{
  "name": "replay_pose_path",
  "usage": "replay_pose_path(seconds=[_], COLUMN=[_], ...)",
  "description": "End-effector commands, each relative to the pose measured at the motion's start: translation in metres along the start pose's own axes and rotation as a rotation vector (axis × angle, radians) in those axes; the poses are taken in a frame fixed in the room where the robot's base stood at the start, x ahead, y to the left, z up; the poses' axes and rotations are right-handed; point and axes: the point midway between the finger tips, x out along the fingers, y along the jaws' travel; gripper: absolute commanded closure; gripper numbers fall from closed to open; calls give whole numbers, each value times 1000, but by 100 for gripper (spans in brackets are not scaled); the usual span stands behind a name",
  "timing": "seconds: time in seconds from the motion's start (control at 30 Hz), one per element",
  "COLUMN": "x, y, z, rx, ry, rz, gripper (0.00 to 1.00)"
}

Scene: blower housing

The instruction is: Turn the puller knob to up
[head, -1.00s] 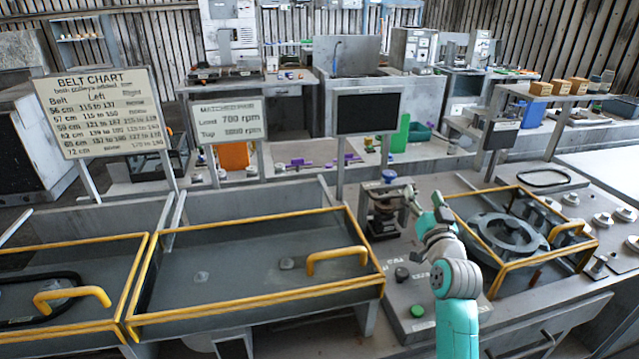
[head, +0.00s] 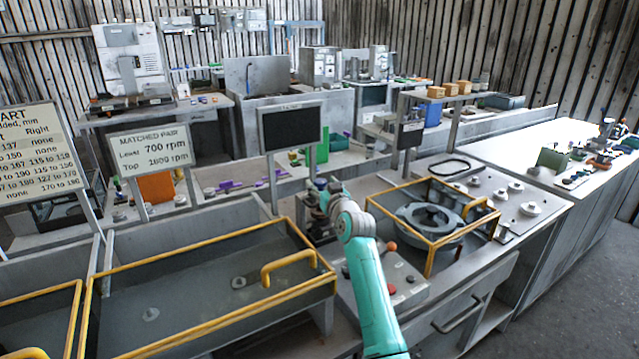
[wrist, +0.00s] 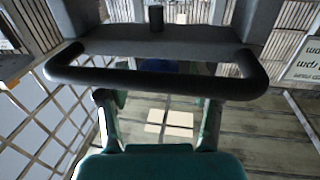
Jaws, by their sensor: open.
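The puller (head: 318,217) is a small grey metal stand on the bench, right of the large yellow-rimmed tray. A blue knob (head: 320,183) at its top is mostly hidden by my gripper in the head view. My gripper (head: 328,190) is at the puller's upper part; touching or apart cannot be told there. In the wrist view my gripper (wrist: 158,100) has its two teal fingers spread with nothing between them. A dark bar (wrist: 155,82) crosses just beyond the fingertips. A blue part (wrist: 158,66), probably the knob, shows partly behind that bar. Which way the knob points is hidden.
A yellow-framed guard (head: 430,262) around a round grey housing (head: 430,218) stands right of my arm. An orange ball knob (head: 391,246) and a red button (head: 391,289) sit beside my arm. A dark screen (head: 290,127) stands behind the puller.

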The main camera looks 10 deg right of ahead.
Motion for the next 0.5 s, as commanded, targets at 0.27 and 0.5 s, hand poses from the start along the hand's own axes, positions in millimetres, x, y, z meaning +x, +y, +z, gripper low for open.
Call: replay_pose_path(seconds=[0.27, 0.5], x=[17, 18], y=[0, 0], z=[0, 0], rx=[0, 1], ry=[0, 0], rz=[0, 0], gripper=[35, 35])
